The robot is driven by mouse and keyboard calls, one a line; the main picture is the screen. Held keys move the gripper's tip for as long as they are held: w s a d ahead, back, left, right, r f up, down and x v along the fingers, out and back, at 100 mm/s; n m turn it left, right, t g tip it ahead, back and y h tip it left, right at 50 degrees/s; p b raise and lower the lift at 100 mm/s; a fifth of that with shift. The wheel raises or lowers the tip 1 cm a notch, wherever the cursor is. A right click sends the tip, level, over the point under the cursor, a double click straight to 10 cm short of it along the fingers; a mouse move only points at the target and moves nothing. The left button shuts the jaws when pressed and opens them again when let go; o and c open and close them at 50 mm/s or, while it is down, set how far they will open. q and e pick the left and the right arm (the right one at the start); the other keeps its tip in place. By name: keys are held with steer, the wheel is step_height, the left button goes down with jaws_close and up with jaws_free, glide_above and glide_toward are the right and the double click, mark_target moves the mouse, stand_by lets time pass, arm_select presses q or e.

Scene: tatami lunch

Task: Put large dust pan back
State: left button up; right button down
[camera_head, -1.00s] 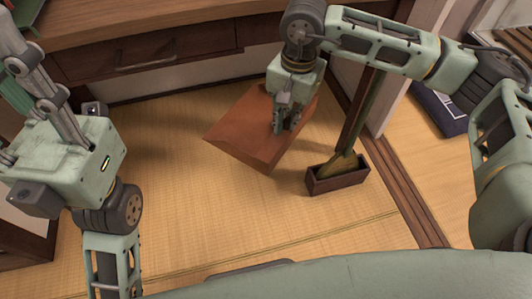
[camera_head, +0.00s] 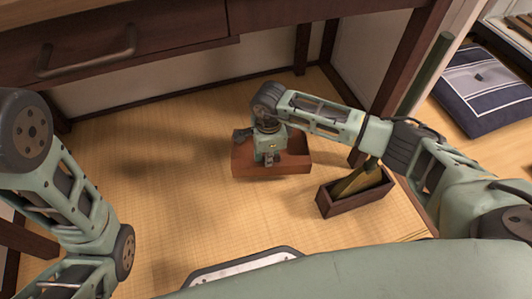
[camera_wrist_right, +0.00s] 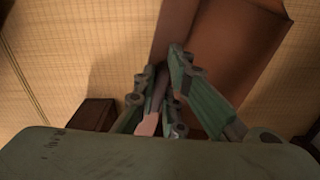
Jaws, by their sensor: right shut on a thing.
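The large dust pan (camera_head: 298,165) is reddish brown and lies roughly level at the tatami floor, left of a small wooden box. I cannot tell whether it rests fully on the mat. My right gripper (camera_head: 268,160) points down and is shut on the dust pan, hiding part of it. In the right wrist view, the pan (camera_wrist_right: 238,50) spreads out beyond the fingers (camera_wrist_right: 167,75), which close on its edge or handle; the exact grip is hard to see. My left arm shows at the left, but its gripper is outside the view.
The dark wooden box (camera_head: 340,208) holds a brush-like tool with a green handle (camera_head: 428,75), close right of the pan. A desk with a drawer (camera_head: 110,50) stands behind, its leg (camera_head: 405,75) near my right arm. A blue cushion (camera_head: 490,90) lies far right. Tatami at left is clear.

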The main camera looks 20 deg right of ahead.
mark_target(268, 170)
steer(key=shift+s+f+b, duration=0.1)
steer(key=shift+f+b, duration=0.4)
steer(key=shift+f, duration=0.1)
step_height(268, 170, down, 3)
steer(key=shift+r+b, duration=0.2)
steer(key=shift+b, duration=0.85)
steer(key=shift+f+b, duration=1.15)
steer(key=shift+f, duration=0.55)
steer(key=c, duration=1.7)
jaws_free()
steer(key=shift+c, duration=0.2)
steer(key=shift+r, duration=0.1)
